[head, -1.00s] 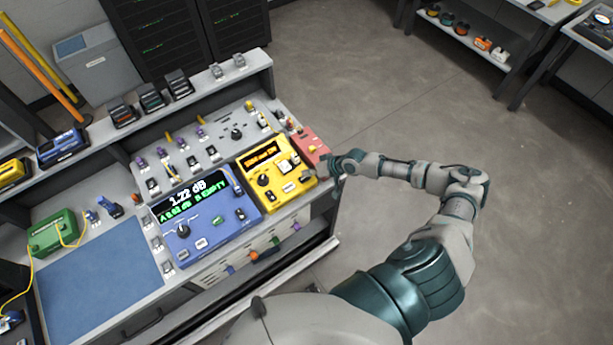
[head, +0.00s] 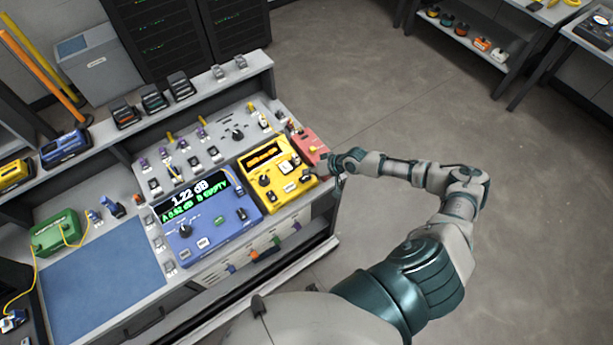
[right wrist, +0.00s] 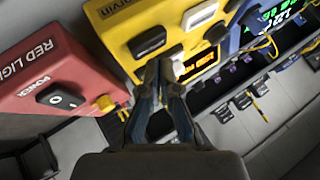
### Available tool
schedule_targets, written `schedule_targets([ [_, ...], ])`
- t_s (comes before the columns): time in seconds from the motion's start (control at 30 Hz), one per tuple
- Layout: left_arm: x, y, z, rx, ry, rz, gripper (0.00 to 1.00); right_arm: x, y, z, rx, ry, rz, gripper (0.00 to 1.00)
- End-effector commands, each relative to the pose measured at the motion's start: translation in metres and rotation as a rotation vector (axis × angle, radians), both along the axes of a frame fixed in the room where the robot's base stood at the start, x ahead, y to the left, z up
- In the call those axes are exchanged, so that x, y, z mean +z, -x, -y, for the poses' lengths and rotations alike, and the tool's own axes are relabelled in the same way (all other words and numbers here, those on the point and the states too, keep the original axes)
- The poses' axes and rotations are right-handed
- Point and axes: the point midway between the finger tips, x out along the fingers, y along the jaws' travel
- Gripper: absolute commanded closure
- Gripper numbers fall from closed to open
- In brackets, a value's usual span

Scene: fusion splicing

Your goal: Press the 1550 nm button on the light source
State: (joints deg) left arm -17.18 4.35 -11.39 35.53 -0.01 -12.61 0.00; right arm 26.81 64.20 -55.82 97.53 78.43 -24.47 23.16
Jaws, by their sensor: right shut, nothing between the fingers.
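The yellow light source (head: 296,193) stands on the bench between the blue meter and the red box. It has an orange display (head: 264,157), too blurred to read, a black knob and several buttons. In the right wrist view its yellow face (right wrist: 130,22) carries a black button (right wrist: 147,41), a white button (right wrist: 200,14) and another white button (right wrist: 178,69) beside my fingertips. My right gripper (right wrist: 165,66) is shut and empty, its tips over the yellow face. I cannot tell if they touch a button. In the head view the right gripper (head: 322,171) reaches in from the right. My left gripper is not in view.
A red box (head: 311,146) adjoins the light source; its power switch (right wrist: 62,99) and yellow port (right wrist: 104,103) lie close to my fingers. A blue meter (head: 212,230) reading 1.22 dB stands to the left. A blue mat (head: 100,280) lies clear at the bench's left.

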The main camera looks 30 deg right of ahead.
Motion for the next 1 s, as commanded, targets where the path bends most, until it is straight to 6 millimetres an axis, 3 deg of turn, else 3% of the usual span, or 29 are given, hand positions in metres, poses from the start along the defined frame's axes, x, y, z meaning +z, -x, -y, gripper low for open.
schedule_targets([
  [0.17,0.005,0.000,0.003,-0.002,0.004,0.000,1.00,0.006,0.000,-0.002,0.001,0.001,0.001,1.00],
  [0.6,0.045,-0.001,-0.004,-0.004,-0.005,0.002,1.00,0.049,0.000,0.001,0.001,-0.002,0.000,1.00],
  [1.0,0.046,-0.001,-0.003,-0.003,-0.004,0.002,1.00,0.050,0.000,-0.001,0.001,0.000,0.001,1.00],
])
